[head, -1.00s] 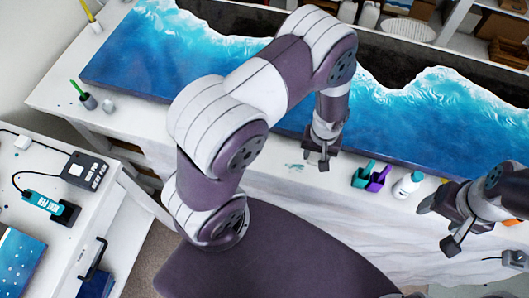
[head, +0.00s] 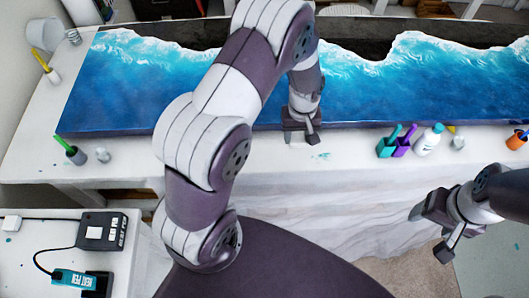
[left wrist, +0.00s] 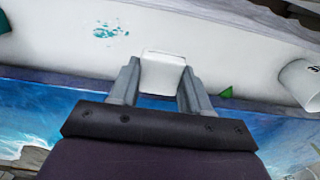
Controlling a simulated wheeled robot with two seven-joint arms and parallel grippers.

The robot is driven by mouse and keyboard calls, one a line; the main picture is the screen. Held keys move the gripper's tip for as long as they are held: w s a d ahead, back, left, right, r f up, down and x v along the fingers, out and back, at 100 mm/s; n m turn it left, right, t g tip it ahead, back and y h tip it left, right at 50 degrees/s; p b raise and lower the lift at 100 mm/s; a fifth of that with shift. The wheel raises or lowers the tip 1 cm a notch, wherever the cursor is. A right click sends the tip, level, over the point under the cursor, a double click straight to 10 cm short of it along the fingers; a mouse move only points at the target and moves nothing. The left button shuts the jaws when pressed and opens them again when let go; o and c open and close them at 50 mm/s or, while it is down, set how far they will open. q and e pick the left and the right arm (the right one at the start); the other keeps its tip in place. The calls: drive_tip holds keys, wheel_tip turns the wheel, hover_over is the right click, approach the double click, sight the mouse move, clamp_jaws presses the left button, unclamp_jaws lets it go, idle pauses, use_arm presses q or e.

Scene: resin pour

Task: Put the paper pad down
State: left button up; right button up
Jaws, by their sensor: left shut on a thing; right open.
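My left gripper (head: 302,137) is over the white table's front strip, beside the front edge of the blue resin slab. In the left wrist view my left gripper (left wrist: 155,85) is shut on a small white block, the paper pad (left wrist: 163,71). The pad sits between both fingers, with the white tabletop behind it; whether it touches the table I cannot tell. In the head view the pad cannot be made out at the gripper. My right gripper (head: 432,232) is open and empty, in front of the table at the right.
The blue wave slab (head: 200,90) fills most of the table (head: 255,160). Teal and purple cups (head: 397,143) and a white bottle (head: 428,140) stand right of my left gripper. A teal smudge (head: 322,156) lies close by. The front strip to the left is largely clear.

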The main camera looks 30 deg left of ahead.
use_arm(q)
drive_tip(key=p, duration=0.2)
approach(269, 157)
drive_tip(key=shift+w+d+f, duration=0.1)
drive_tip(key=shift+w+d, duration=0.35)
drive_tip(key=shift+d, duration=0.2)
drive_tip(key=shift+w+d+f, duration=0.1)
drive_tip(key=shift+w+d, duration=0.3)
drive_tip(key=shift+d, duration=0.2)
drive_tip(key=a, duration=0.1)
drive_tip(key=s+a+f, duration=0.1)
drive_tip(key=s+a, duration=0.1)
drive_tip(key=shift+f, duration=0.35)
drive_tip(key=f, duration=0.2)
drive_tip(key=f+p, duration=0.1)
drive_tip(key=shift+w+d+f, duration=0.1)
drive_tip(key=shift+d+f, duration=0.1)
drive_tip(key=shift+f, duration=0.2)
drive_tip(key=shift+w+f, duration=0.15)
drive_tip(key=shift+f, duration=0.15)
drive_tip(key=shift+a+f, duration=0.1)
drive_tip(key=o, duration=1)
drive_tip(key=shift+s, duration=0.2)
drive_tip(key=shift+w, duration=0.15)
use_arm(e)
wheel_tip(269, 157, up, 4)
drive_tip(key=shift+w, duration=0.1)
